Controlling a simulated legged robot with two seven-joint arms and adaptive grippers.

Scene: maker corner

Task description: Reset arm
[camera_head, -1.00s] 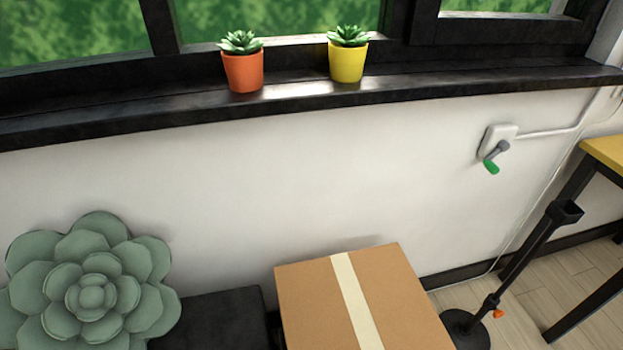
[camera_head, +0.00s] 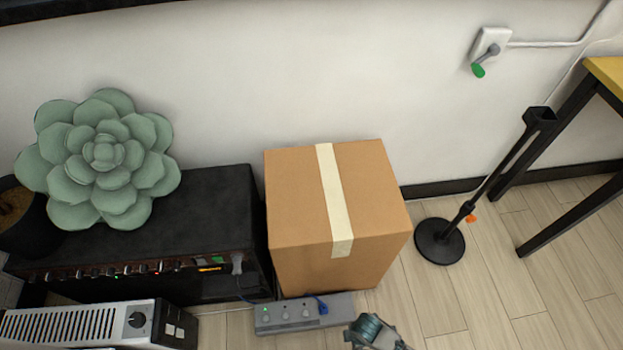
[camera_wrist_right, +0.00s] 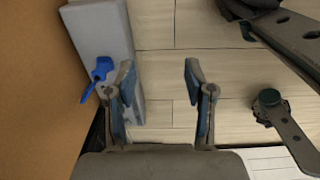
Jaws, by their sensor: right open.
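My right gripper (camera_wrist_right: 159,72) is open and empty in the right wrist view, its two fingers apart with bare wooden floor between them. Its left finger overlaps the edge of a grey power strip (camera_wrist_right: 107,35) in that view; I cannot tell whether they touch. Part of my arm shows at the bottom edge of the head view, just right of the power strip (camera_head: 288,316). My left gripper is in neither view.
A taped cardboard box (camera_head: 295,200) stands behind the power strip. Left are a black amplifier (camera_head: 215,215), a large succulent (camera_head: 105,155) and a white heater (camera_head: 75,325). A black stand (camera_head: 440,242) and yellow-topped table (camera_head: 608,72) are right. Floor between is clear.

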